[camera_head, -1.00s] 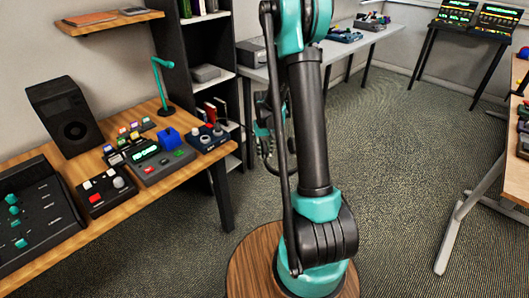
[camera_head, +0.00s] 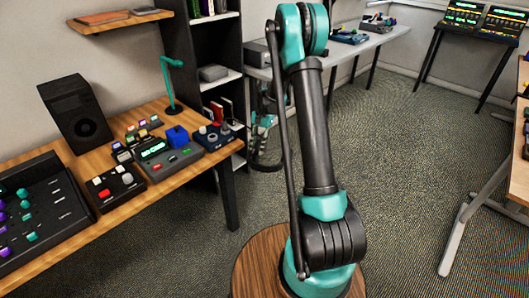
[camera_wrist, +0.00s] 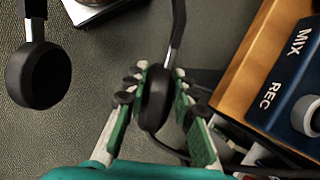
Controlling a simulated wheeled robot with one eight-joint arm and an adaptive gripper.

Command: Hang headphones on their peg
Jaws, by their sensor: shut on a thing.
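The headphones hang from my gripper. In the wrist view one black ear cup (camera_wrist: 157,97) sits between my gripper's (camera_wrist: 157,92) green-padded fingers, with its grey metal arm running up out of the picture. The other ear cup (camera_wrist: 38,75) hangs free at the left. The headband's top is out of that view. In the head view my gripper (camera_head: 263,122) is small, partly behind my arm, beside the wooden desk's right end. A teal upright post with a short arm (camera_head: 168,85), perhaps the peg, stands at the back of the desk with nothing hanging on it.
The desk (camera_head: 105,210) holds a speaker (camera_head: 75,113), mixers and small consoles. A blue box marked MIX and REC (camera_wrist: 290,85) sits at the desk edge close to my gripper. A dark shelf unit (camera_head: 180,60) stands behind. Open carpet lies to the right.

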